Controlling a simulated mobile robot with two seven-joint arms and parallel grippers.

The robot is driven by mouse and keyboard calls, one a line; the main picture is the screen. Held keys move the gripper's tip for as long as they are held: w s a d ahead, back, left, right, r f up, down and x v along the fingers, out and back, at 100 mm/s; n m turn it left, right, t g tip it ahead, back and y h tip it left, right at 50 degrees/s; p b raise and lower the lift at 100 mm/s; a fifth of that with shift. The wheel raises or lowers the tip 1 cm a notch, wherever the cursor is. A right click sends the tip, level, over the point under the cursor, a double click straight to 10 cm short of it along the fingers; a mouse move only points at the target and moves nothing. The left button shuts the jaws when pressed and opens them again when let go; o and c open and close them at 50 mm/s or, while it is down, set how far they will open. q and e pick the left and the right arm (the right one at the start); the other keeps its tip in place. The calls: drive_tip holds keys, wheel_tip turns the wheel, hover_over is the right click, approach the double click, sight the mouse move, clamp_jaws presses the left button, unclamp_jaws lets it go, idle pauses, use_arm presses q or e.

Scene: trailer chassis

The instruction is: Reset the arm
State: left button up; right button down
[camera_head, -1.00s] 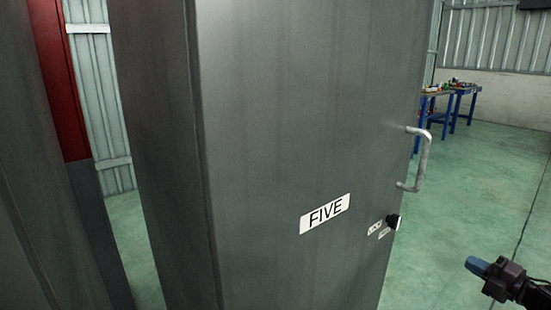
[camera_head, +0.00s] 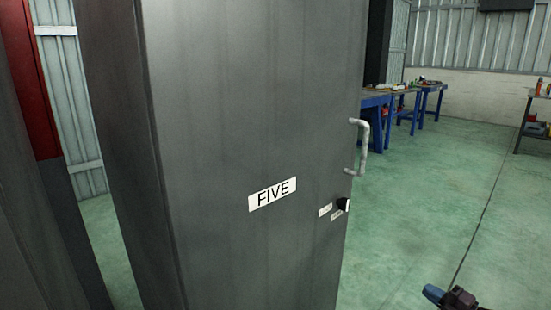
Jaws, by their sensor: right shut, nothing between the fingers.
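My right gripper (camera_head: 434,293) shows at the bottom right edge of the head view, with blue fingertips pointing left. It is shut and empty, held over the green floor and apart from the cabinet. Most of my right arm is out of the picture. My left gripper is not in view.
A tall grey cabinet (camera_head: 240,120) labelled FIVE (camera_head: 272,194) fills the middle. Its handle (camera_head: 362,147) and black knob (camera_head: 343,204) are on its right side. Blue workbenches (camera_head: 375,101) and a shelf (camera_head: 536,130) stand behind. The green floor (camera_head: 440,190) on the right is clear.

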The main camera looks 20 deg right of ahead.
drive_tip(key=s+a+f+m, duration=0.2)
drive_tip(key=a+f, duration=0.3)
drive_tip(key=s+a+r+m+g+h, duration=0.1)
drive_tip(key=s+a+m+g, duration=0.2)
drive_tip(key=s+a, duration=0.8)
drive_tip(key=s+a+r+m+g+h, duration=0.1)
drive_tip(key=s+a+m+g, duration=0.2)
drive_tip(key=s+a, duration=0.8)
drive_tip(key=shift+s+a+r+m+h, duration=0.5)
drive_tip(key=shift+s+a+r+m, duration=1)
drive_tip(key=shift+s, duration=1.35)
drive_tip(key=shift+s+a+r+m+h, duration=0.5)
drive_tip(key=shift+s+a+r+m, duration=0.45)
drive_tip(key=shift+s+a+m, duration=1.05)
use_arm(q)
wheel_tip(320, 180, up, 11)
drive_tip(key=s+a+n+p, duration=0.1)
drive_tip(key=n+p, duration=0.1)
drive_tip(key=p, duration=1.6)
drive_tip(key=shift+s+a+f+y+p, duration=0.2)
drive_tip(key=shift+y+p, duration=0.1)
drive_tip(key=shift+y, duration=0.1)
use_arm(e)
wheel_tip(320, 180, up, 11)
drive_tip(key=s+d+m+h, duration=0.1)
drive_tip(key=s+d+m, duration=0.1)
drive_tip(key=shift+s+m, duration=0.4)
